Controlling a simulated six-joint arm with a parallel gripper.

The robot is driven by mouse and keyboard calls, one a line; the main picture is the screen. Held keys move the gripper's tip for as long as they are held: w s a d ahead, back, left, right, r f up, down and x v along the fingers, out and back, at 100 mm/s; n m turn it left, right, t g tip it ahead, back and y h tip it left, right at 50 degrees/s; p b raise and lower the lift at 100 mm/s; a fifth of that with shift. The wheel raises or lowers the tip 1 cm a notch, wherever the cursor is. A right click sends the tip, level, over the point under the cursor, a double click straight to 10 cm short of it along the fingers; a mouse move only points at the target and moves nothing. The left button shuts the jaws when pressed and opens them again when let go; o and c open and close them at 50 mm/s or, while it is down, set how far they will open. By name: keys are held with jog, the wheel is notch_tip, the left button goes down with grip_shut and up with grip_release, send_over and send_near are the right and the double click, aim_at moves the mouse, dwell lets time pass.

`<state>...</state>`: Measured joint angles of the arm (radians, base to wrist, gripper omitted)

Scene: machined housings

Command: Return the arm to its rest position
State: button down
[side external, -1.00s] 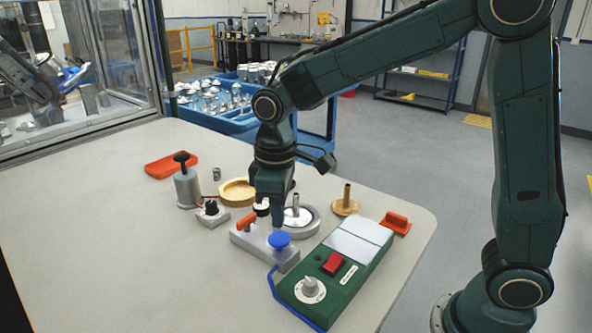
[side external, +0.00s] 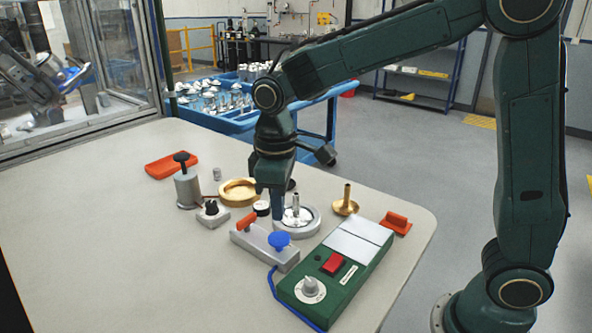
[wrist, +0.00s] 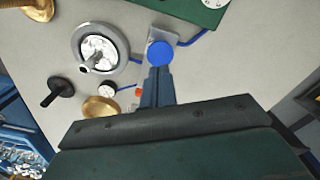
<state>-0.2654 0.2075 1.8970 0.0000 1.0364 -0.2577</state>
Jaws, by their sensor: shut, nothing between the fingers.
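My gripper (side external: 279,214) is shut and empty. In the side view it hangs pointing down over the table, just behind the grey block (side external: 264,246) with the orange lever (side external: 247,221) and the blue knob (side external: 279,240). In the wrist view the closed fingers (wrist: 157,72) point toward the blue knob (wrist: 160,53) and partly hide the block. I cannot tell how far above the table the fingertips are. The round grey fixture (side external: 309,222) with a metal post stands just right of the fingers.
A green control box (side external: 348,263) with a red switch and dial lies at the front right. A brass ring (side external: 238,191), grey cylinder (side external: 187,188), brass post (side external: 346,203), orange tray (side external: 172,164) and orange block (side external: 395,223) stand around. The left table is clear.

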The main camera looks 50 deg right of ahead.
jog(key=s+d+r+m+t, duration=0.2)
jog(key=s+d, duration=0.3)
jog(key=s, duration=0.4)
jog(key=s+d+r+m+t, duration=0.3)
jog(key=s+d+r+m, duration=0.1)
jog(key=s, duration=0.6)
jog(key=shift+s+d+r+t, duration=0.3)
jog(key=shift+d, duration=0.3)
dwell(0.7)
